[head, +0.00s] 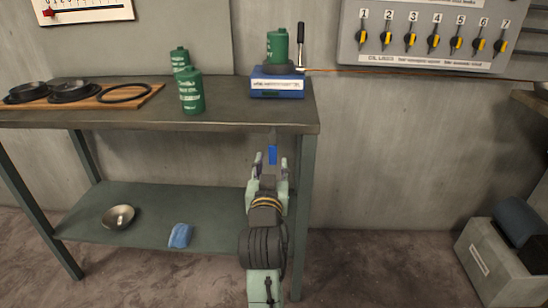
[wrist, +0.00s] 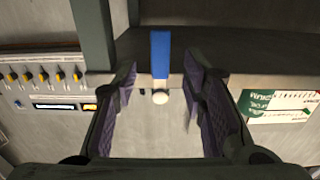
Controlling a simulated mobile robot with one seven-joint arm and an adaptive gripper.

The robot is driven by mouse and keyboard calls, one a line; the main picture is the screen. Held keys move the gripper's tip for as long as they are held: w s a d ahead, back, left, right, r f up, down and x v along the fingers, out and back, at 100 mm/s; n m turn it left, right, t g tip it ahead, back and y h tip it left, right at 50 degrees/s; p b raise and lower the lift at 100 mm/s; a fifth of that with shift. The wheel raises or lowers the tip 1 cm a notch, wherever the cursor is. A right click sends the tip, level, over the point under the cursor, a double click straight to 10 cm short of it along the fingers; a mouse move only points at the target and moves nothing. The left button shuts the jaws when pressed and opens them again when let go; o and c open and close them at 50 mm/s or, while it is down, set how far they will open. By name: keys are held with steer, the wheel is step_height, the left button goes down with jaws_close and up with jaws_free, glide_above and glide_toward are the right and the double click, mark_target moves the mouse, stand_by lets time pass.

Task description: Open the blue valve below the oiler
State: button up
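The oiler is a blue box (head: 277,86) on the right end of the workbench, with a green bottle (head: 278,46) on top and an upright black lever (head: 300,44) at its right. The blue valve handle (head: 272,154) shows just below the bench's front edge, under the oiler. In the wrist view the blue valve handle (wrist: 160,50) stands upright above a pale round end (wrist: 160,97). My gripper (head: 271,163) is open, its two fingers on either side of the handle with gaps visible. It also shows in the wrist view (wrist: 161,72). Contact is not visible.
The bench top (head: 140,118) holds green bottles (head: 191,92) and a wooden board (head: 110,97) with dark round parts. The lower shelf (head: 150,212) has a metal bowl (head: 118,217) and a blue cloth (head: 180,235). A wall panel (head: 425,35) carries several yellow valves.

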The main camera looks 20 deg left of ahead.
mark_target(272, 154)
steer(key=x, duration=0.5)
steer(key=shift+w+r, duration=0.15)
steer(key=shift+w, duration=0.2)
steer(key=shift+c, duration=0.3)
jaws_close()
steer(key=shift+a, duration=0.1)
